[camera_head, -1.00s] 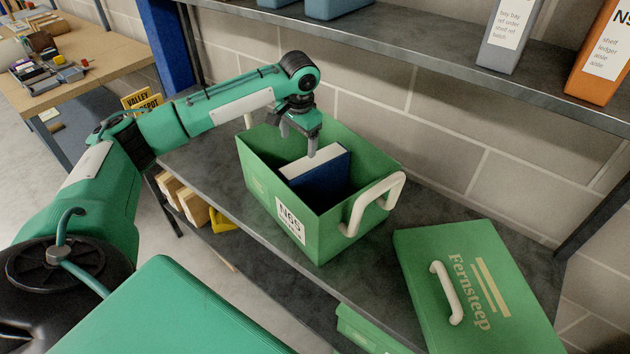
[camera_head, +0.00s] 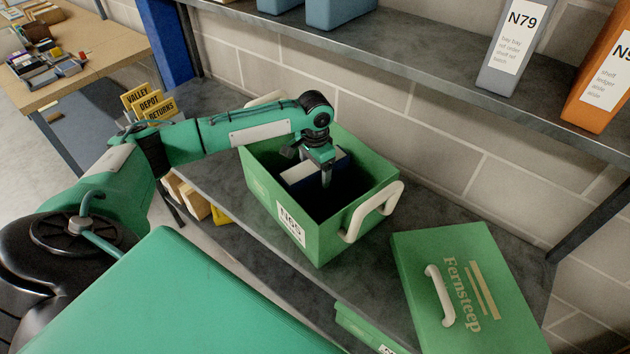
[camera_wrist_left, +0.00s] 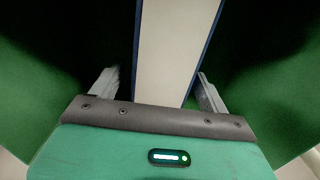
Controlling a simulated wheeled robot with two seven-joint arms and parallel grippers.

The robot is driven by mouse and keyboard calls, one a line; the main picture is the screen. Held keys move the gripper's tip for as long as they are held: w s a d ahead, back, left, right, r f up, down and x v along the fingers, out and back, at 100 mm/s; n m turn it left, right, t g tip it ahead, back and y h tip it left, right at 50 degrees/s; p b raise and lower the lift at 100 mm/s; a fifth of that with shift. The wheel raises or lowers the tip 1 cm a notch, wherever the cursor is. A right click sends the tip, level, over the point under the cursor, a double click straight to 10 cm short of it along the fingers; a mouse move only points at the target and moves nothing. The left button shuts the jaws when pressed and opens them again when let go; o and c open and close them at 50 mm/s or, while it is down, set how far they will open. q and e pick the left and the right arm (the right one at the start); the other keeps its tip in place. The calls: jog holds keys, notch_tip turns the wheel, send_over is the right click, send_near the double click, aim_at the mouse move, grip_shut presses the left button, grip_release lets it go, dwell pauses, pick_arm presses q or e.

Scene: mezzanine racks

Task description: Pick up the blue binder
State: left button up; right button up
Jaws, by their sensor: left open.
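The blue binder (camera_head: 301,172) stands inside the open green bin (camera_head: 268,203) labelled N65, its pale page edge facing up. My left gripper (camera_head: 314,172) is over the bin, with its fingers reaching below the rim at the binder, and partly hides it. In the left wrist view the binder (camera_wrist_left: 176,45) shows as a pale strip with thin blue edges between the two open fingers (camera_wrist_left: 154,82). Gaps show on both sides, wider on the left. The binder's lower part is hidden in the dark bin. My right gripper is out of view.
A green Fernsteep lid (camera_head: 455,285) with a white handle lies on the shelf right of the bin. A yellow returns sign (camera_head: 148,102) stands left.

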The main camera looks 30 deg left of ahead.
pick_arm(q)
jog(key=shift+f, duration=0.6)
jog(key=c, duration=1.4)
jog(key=shift+c, duration=1.4)
jog(key=shift+r, duration=0.2)
